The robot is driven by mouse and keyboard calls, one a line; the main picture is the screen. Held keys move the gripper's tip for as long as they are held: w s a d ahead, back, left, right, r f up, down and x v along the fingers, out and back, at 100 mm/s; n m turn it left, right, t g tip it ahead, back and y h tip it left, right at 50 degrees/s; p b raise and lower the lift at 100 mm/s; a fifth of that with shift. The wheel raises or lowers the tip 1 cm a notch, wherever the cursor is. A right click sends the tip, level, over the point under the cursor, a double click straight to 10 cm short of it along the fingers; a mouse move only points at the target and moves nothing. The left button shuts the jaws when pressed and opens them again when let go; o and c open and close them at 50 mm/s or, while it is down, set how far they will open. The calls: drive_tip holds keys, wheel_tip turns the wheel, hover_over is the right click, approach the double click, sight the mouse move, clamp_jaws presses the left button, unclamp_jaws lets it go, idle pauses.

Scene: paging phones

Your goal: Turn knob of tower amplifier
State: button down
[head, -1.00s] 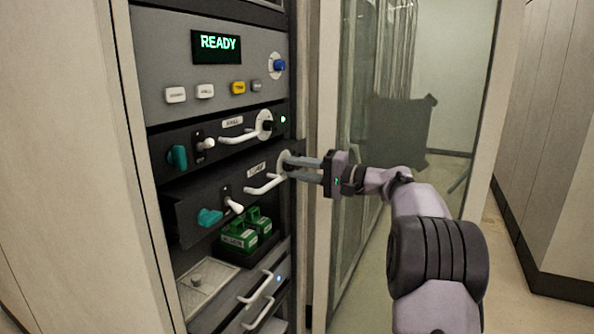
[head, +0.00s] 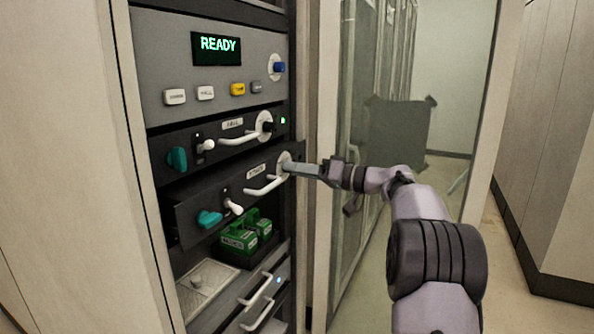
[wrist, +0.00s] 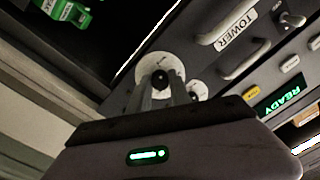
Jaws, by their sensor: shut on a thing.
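The tower amplifier (head: 198,196) is the lower of two dark rack units in the head view, sticking out a little from the rack. Its TOWER label (wrist: 237,35) reads clearly in the wrist view. Its round white dial (head: 284,158) sits at the right end of the panel and also shows in the wrist view (wrist: 150,62). The black knob (wrist: 160,79) is at the dial's middle, between my fingers; in the head view the fingers hide it. My gripper (head: 287,168) is shut on the knob, reaching in from the right, and also shows in the wrist view (wrist: 161,88).
Above is a similar amplifier (head: 215,150) with its own dial, then a panel (head: 160,60) whose display (head: 217,46) reads READY. Green blocks (head: 240,238) and white-handled drawers (head: 258,290) lie below. A glass door (head: 352,150) stands open to the right.

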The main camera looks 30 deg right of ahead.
drive_tip(key=shift+n, duration=0.5)
drive_tip(key=c, duration=1.2)
unclamp_jaws()
drive_tip(key=p+v, duration=0.3)
drive_tip(key=v, duration=1.4)
drive_tip(key=shift+s+d, duration=0.15)
drive_tip(key=shift+s, duration=0.05)
